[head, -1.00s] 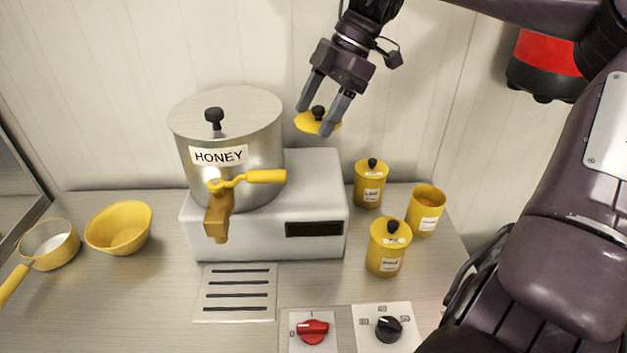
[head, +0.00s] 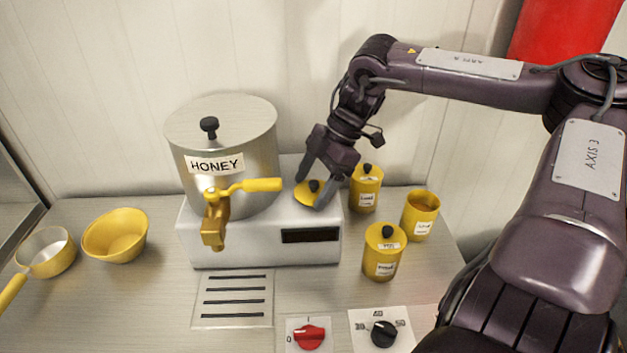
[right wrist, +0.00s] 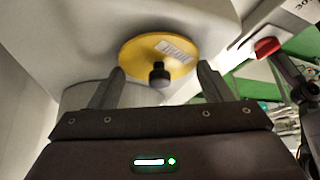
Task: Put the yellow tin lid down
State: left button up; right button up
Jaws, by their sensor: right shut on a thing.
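The yellow tin lid (head: 304,193) with its black knob is between the fingers of my right gripper (head: 316,189), which is shut on it. The lid is at the right end of the white kettle base's top, beside the steel honey kettle; I cannot tell whether it touches the base. In the right wrist view the lid (right wrist: 150,52) shows a pale label, with the gripper's fingers (right wrist: 161,84) at its two sides. An open yellow tin (head: 420,217) stands on the counter at the right. My left gripper is not in view.
The honey kettle (head: 240,135) with its yellow tap stands on the white base (head: 250,250). Two lidded yellow tins, a rear one (head: 364,190) and a front one (head: 382,254), stand right of it. A yellow bowl (head: 115,236) and a pan (head: 46,253) are at the left.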

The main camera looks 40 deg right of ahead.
jog(key=shift+a+f, duration=0.1)
jog(key=o, duration=0.9)
jog(key=shift+o, duration=0.2)
jog(key=shift+r, duration=0.25)
jog(key=v, duration=1.2)
jog(key=shift+b, duration=0.35)
jog(key=shift+f, duration=0.1)
